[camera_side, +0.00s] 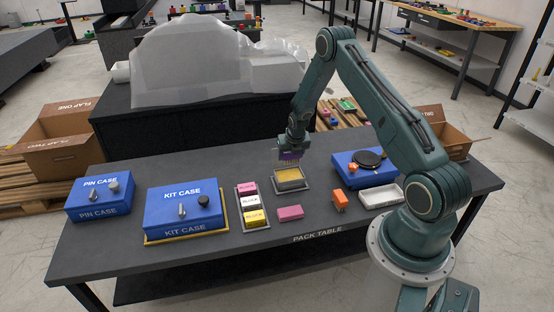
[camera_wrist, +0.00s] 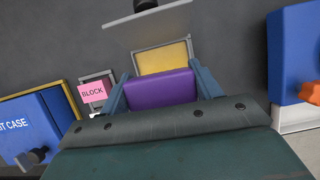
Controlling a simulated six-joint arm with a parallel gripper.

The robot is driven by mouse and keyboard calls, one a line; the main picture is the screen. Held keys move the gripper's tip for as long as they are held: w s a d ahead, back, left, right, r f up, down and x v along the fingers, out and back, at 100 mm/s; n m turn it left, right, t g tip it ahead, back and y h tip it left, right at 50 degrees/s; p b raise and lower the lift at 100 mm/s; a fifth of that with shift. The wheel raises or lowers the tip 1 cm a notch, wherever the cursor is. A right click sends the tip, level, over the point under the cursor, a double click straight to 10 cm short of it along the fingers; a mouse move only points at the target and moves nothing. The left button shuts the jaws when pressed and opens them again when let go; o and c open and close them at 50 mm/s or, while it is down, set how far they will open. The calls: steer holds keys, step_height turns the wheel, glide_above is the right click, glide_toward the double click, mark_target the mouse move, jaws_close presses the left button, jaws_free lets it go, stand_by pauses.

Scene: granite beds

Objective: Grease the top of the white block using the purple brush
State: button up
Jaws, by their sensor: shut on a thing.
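My gripper (camera_side: 291,147) is shut on the purple brush (camera_wrist: 160,90), which shows between the two fingers in the wrist view. In the side view the brush (camera_side: 291,155) is held above the grease tray (camera_side: 306,186), a grey tray with a yellow surface. I cannot tell whether the bristles touch the grease. The white block (camera_side: 250,201) sits in a grey holder (camera_side: 239,216), between a pink block (camera_side: 247,188) above it and a yellow block (camera_side: 254,217) below it. In the wrist view the white block is mostly hidden, while the pink block (camera_wrist: 92,93) shows.
The blue kit case (camera_side: 185,207) and pin case (camera_side: 100,197) stand at the left. A loose pink block (camera_side: 290,213), an orange object (camera_side: 340,199), a white tray (camera_side: 381,196) and a blue case with a black round top (camera_side: 362,172) lie right of the holder. The table's front is clear.

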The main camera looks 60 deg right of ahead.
mark_target(288, 173)
steer(key=shift+w, duration=0.1)
steer(key=shift+f, duration=0.25)
steer(key=shift+f, duration=3.15)
steer(key=shift+f, duration=0.6)
steer(key=shift+r, duration=0.1)
steer(key=shift+r, duration=3.45)
steer(key=shift+f, duration=0.2)
steer(key=shift+f, duration=2.75)
steer(key=shift+f, duration=0.1)
